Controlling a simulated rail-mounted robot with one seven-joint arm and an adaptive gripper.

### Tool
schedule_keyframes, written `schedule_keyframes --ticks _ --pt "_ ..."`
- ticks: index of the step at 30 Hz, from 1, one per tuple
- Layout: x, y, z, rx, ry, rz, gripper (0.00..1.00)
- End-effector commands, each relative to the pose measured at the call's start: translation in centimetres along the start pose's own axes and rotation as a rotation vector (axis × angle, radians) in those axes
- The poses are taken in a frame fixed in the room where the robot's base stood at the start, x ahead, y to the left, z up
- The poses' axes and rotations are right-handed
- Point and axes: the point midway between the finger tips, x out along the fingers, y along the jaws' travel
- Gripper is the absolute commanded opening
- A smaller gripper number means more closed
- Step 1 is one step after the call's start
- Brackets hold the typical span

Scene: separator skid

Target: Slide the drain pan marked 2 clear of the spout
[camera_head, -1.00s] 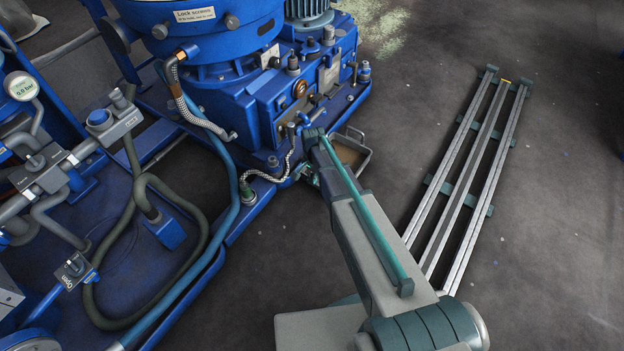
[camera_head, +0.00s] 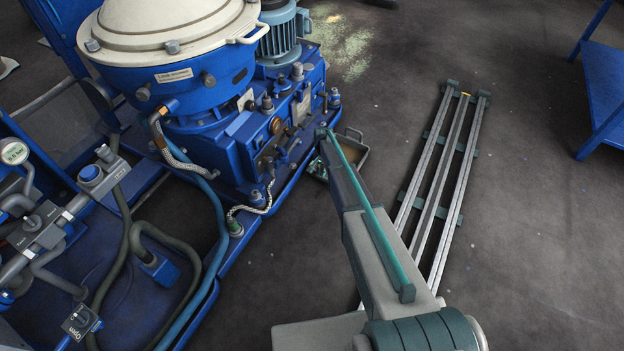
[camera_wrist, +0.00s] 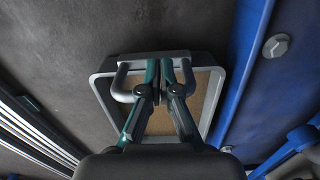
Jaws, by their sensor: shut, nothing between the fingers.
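The drain pan (camera_head: 362,157) is a shallow grey-rimmed tray on the floor at the skid's front edge, partly hidden behind my arm in the head view. No marking 2 is readable, and I cannot make out the spout.
The blue separator skid (camera_head: 262,150) stands left of the pan, and its blue edge (camera_wrist: 245,70) runs close along the pan's right side in the wrist view. Floor rails (camera_head: 440,170) lie to the right. Dark floor between pan and rails is clear. A blue stand (camera_head: 600,90) is far right.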

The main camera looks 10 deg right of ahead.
Motion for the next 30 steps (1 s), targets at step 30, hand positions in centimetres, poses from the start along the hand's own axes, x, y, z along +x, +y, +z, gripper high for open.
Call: schedule_keyframes --ticks 30 --pt "0.0 0.1 -14.7 0.0 0.002 0.0 0.0"
